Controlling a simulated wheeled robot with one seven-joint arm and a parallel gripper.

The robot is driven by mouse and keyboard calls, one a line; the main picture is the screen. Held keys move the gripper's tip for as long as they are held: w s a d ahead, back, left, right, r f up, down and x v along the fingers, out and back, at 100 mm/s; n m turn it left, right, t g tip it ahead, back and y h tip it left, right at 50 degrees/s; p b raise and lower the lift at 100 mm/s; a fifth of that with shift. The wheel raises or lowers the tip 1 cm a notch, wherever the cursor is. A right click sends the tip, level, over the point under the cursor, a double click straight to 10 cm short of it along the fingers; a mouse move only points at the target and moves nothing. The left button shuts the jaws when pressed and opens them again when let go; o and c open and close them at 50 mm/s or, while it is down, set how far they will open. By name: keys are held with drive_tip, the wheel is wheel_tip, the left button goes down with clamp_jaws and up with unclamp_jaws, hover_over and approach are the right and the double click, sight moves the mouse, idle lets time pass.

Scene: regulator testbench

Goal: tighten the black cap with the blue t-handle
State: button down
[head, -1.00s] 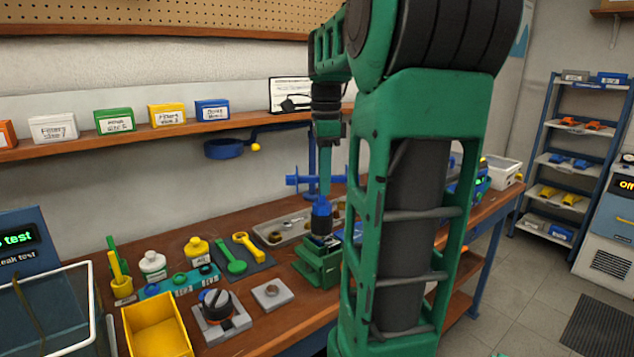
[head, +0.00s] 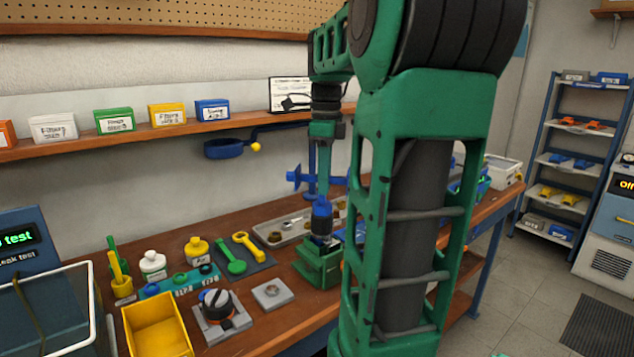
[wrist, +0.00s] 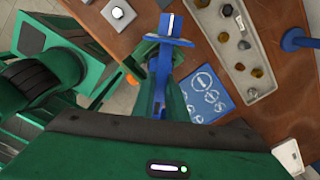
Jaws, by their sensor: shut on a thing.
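In the head view my gripper (head: 323,185) points straight down above the green vise (head: 318,268) on the bench. It is shut on the blue t-handle (head: 299,177), whose crossbar sticks out to the left. The handle's lower blue end (head: 321,207) stands upright over the vise. A dark part shows just below it; I cannot tell the black cap apart there, as it is mostly hidden. In the wrist view the blue t-handle (wrist: 166,40) lies between my green fingers, with a white mark on its end.
A grey tray (wrist: 262,82) of metal fittings and a blue printed mat (wrist: 210,95) lie close by. A black knob on a plate (head: 217,303), a metal plate (head: 272,293) and a yellow bin (head: 157,330) stand to the left. My arm hides the bench's right part.

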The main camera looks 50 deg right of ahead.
drive_tip(key=shift+m, duration=0.8)
drive_tip(key=shift+m, duration=0.8)
drive_tip(key=shift+m, duration=0.8)
drive_tip(key=shift+a+m, duration=0.1)
drive_tip(key=shift+m, duration=0.2)
